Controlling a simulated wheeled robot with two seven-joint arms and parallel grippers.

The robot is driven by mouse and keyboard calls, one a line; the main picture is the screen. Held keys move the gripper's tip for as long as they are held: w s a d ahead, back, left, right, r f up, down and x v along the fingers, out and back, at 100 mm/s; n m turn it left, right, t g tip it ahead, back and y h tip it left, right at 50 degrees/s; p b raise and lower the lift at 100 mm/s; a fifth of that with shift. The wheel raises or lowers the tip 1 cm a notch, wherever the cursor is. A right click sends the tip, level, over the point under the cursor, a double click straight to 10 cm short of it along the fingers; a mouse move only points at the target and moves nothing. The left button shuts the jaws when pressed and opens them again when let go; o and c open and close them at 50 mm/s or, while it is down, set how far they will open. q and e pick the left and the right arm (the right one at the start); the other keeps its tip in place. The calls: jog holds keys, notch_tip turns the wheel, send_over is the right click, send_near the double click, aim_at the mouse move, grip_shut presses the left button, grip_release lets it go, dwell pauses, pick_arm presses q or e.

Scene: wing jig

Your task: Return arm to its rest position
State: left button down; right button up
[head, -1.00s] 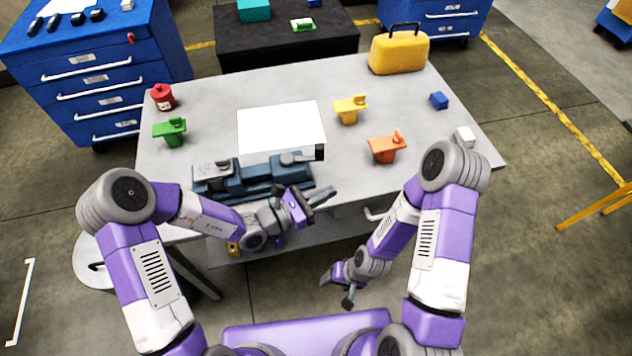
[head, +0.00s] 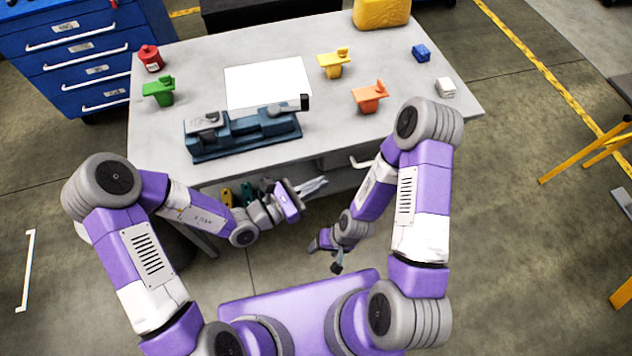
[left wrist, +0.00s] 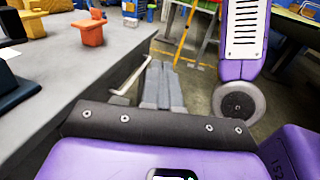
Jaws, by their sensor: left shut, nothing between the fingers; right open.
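My left gripper (head: 314,187) is shut and empty. It hangs just off the front edge of the table, pointing right, below the blue-grey jig. In the left wrist view its fingers (left wrist: 163,88) lie together with nothing between them. My right gripper (head: 337,262) is open and lower, near my base, apart from the table. Its fingertips are small and partly hidden by its own wrist.
The grey table (head: 400,68) bears the blue-grey jig (head: 246,133), a white sheet (head: 268,83), and green (head: 160,92), yellow (head: 334,64) and orange (head: 370,97) parts. A handle (head: 361,162) sticks out at the table front.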

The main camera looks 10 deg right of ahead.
dwell(0.3)
pick_arm(q)
jog(key=s+a+f+m+g+y, duration=0.4)
jog(key=s+f+m+g, duration=0.1)
jog(key=s+f, duration=0.2)
jog(key=s+a+f+m+g+y, duration=0.3)
jog(key=s+a+f+m+g, duration=0.15)
jog(key=s+f, duration=0.25)
jog(key=w+a+f+m+t+y, duration=0.4)
jog(key=a+f+m+y, duration=0.2)
jog(key=a+f+m, duration=0.3)
jog(key=shift+a, duration=0.85)
jog(key=shift+m+t, duration=0.25)
pick_arm(e)
jog(key=shift+c, duration=0.5)
